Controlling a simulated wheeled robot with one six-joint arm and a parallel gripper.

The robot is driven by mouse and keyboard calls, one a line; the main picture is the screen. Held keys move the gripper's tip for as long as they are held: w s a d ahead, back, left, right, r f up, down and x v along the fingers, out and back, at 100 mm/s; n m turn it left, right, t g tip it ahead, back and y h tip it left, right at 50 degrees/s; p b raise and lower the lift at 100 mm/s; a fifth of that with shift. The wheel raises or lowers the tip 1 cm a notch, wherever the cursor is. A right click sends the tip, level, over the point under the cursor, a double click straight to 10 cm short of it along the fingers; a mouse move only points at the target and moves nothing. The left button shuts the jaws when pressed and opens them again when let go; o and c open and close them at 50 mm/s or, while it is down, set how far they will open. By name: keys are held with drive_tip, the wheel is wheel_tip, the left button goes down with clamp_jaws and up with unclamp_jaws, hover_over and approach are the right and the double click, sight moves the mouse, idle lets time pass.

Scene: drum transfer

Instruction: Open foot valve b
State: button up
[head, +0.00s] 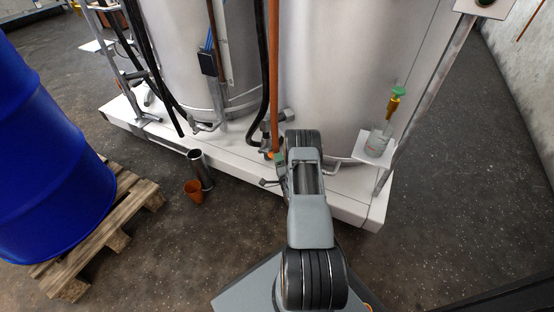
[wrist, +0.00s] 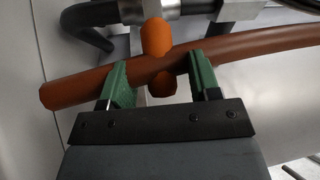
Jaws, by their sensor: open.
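A foot valve with an orange handle (head: 268,154) sits low between the two grey tanks; no letter shows on it. In the wrist view the orange handle (wrist: 156,37) shows as two rounded lobes, one above and one below a reddish-brown hose (wrist: 75,92). The hose hides the middle of the handle. My gripper (wrist: 160,82) is open, with one green finger on each side of the lower lobe. The fingertips overlap the hose in the picture; I cannot tell whether they touch it. In the head view my arm hides much of the gripper (head: 277,168).
The right tank (head: 335,80) stands on a white plinth (head: 350,207). A small shelf (head: 362,152) at its right holds a glass vessel (head: 377,143).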

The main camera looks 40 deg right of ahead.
drive_tip(key=shift+x, duration=1.2)
drive_tip(key=shift+c, duration=0.5)
clamp_jaws()
